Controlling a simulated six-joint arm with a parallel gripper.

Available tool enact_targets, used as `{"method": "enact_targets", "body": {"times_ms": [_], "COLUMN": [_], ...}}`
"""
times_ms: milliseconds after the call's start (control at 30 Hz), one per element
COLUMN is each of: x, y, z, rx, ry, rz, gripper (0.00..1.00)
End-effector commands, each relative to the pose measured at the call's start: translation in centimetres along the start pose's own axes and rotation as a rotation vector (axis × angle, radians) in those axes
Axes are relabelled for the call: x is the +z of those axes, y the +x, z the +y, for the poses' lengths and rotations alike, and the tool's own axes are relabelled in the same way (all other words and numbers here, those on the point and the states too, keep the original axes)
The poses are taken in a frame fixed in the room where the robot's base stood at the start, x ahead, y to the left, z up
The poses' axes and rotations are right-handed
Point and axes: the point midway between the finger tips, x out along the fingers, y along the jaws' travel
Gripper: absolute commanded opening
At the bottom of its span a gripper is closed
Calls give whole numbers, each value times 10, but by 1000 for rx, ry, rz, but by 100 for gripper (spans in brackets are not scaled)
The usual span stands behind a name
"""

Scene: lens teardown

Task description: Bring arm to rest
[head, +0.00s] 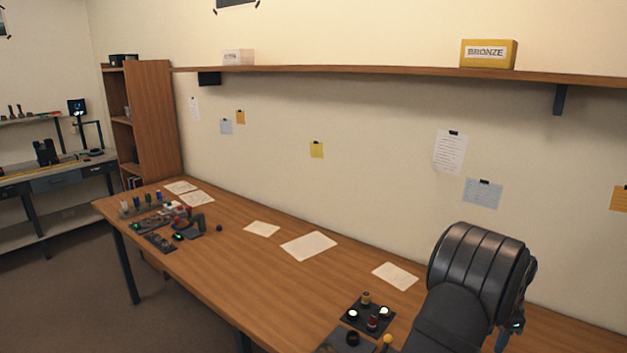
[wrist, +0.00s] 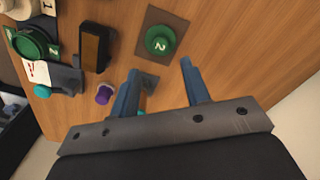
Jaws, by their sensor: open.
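My gripper (wrist: 159,67) shows in the wrist view with its two blue fingers apart and nothing between their tips. Beyond the fingertips, a green round part marked 2 (wrist: 160,40) sits on a dark square mat (wrist: 176,22) on the wooden table. Below it, a small dark pad and a bit of teal are partly hidden behind the left finger.
In the wrist view, a dark upright block (wrist: 96,47), a purple knob (wrist: 105,94) and a larger green part (wrist: 33,43) stand left of the fingers. The wooden table (head: 240,285) has papers and several small parts. A shelf (head: 380,72) runs along the wall.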

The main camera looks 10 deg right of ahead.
Motion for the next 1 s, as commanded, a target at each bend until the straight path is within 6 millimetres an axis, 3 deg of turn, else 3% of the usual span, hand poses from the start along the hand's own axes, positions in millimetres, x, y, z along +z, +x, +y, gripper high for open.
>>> {"method": "enact_targets", "body": {"times_ms": [400,600,1000], "x": [0,-1,-20], "y": [83,34,-6], "z": [0,-1,68], "rx": [0,-4,-2], "ry": [0,0,3], "rz": [0,4,2], "gripper": [43,43,43]}}
